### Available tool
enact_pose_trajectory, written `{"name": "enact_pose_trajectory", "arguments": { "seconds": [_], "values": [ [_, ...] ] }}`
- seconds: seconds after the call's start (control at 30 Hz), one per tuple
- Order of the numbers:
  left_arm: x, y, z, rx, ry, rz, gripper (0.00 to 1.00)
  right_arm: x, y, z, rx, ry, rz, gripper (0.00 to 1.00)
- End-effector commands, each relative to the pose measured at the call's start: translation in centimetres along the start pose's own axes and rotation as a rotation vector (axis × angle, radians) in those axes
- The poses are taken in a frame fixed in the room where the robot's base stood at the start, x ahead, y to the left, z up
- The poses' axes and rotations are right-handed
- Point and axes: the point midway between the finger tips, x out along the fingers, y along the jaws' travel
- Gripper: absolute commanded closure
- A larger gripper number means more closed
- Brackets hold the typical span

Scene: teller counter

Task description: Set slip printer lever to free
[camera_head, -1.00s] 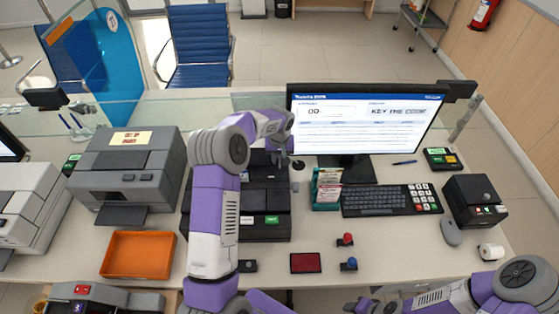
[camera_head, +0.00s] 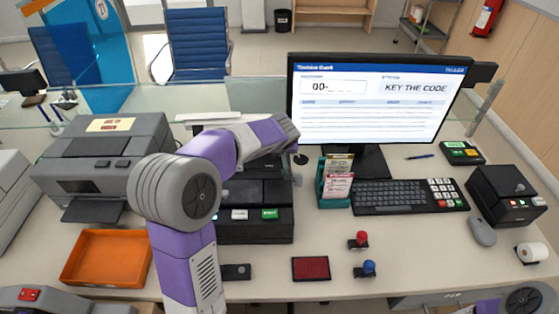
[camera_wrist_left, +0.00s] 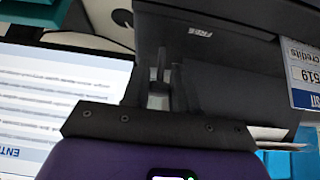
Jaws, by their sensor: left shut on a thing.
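The slip printer (camera_head: 255,228) is the black machine in the middle of the counter, partly hidden behind my left arm in the head view. Its dark side, with a white FREE label (camera_wrist_left: 200,32), shows in the left wrist view. My left gripper (camera_wrist_left: 160,85) is beside that side, below and left of the label in the picture. Its fingers are shut on a narrow grey piece between them, which looks like the lever (camera_wrist_left: 158,72). The head view hides the left fingertips behind my wrist. My right gripper is out of view; only part of that arm shows at the bottom right.
A monitor (camera_head: 378,105) stands right of the printer. A teal card holder (camera_head: 337,185) is close on the printer's right, with a keyboard (camera_head: 400,196) beyond it. An orange tray (camera_head: 107,258) lies left. A red pad (camera_head: 311,268) and two stamps are in front.

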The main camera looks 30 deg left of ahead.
Motion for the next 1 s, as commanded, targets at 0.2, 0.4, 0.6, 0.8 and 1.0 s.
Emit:
{"name": "enact_pose_trajectory", "arguments": {
  "seconds": [0.2,0.4,0.6,0.8,1.0],
  "values": [
    [0.2,0.1,0.9,0.002,0.103,0.002,1.0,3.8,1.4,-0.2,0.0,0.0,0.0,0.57],
    [-0.1,0.1,1.1,0.002,0.183,0.002,1.0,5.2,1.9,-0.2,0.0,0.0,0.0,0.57],
    [-0.2,0.1,1.3,0.003,0.247,0.001,1.0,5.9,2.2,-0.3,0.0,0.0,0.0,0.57],
    [-0.3,0.0,1.4,0.001,0.286,0.001,1.0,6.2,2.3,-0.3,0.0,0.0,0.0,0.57],
    [-0.4,0.0,1.4,0.0,0.3,0.0,1.0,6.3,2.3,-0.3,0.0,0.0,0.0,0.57]
  ]
}}
